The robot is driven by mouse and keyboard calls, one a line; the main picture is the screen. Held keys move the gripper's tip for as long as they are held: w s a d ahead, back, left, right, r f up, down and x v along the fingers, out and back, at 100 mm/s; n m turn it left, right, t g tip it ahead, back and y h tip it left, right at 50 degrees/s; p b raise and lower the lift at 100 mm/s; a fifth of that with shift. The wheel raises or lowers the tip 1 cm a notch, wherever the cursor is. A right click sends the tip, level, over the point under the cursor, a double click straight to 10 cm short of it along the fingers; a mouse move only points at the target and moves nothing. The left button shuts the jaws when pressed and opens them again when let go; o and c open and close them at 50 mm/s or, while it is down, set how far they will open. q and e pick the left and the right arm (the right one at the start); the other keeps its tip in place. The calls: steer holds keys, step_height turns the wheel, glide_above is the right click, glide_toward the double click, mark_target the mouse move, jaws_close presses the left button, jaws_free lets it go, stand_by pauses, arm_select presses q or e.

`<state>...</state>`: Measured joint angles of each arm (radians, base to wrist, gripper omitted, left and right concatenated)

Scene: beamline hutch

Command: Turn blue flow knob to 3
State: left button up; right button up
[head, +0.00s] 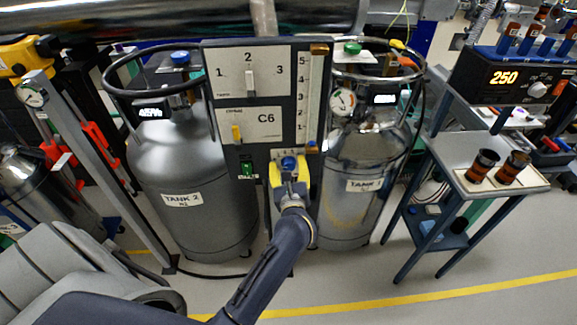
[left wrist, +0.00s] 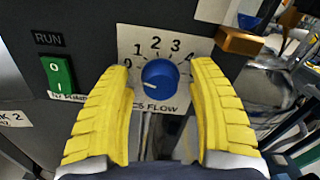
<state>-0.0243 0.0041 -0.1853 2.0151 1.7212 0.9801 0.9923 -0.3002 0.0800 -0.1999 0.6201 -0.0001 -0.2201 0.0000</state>
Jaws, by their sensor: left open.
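The blue flow knob (left wrist: 160,74) sits on a white dial plate (left wrist: 143,38) with a scale of numbers from 0 to 4 and the label "C6 FLOW". A short white mark on the knob points left, near the 0 end. My left gripper (left wrist: 163,92) is open, with one yellow finger on each side of the knob and visible gaps between. In the head view the blue knob (head: 289,162) shows between the yellow fingertips of my left gripper (head: 289,172), low on the dark panel. My right gripper is not in view.
A green RUN switch (left wrist: 58,78) is left of the dial, and an orange-brown block (left wrist: 239,40) is at its upper right. Grey tanks (head: 190,150) and (head: 362,160) flank the panel (head: 215,65). A side table (head: 458,150) with brown jars stands right.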

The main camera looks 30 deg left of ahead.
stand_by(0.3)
arm_select(q)
steer(key=c, duration=1.3)
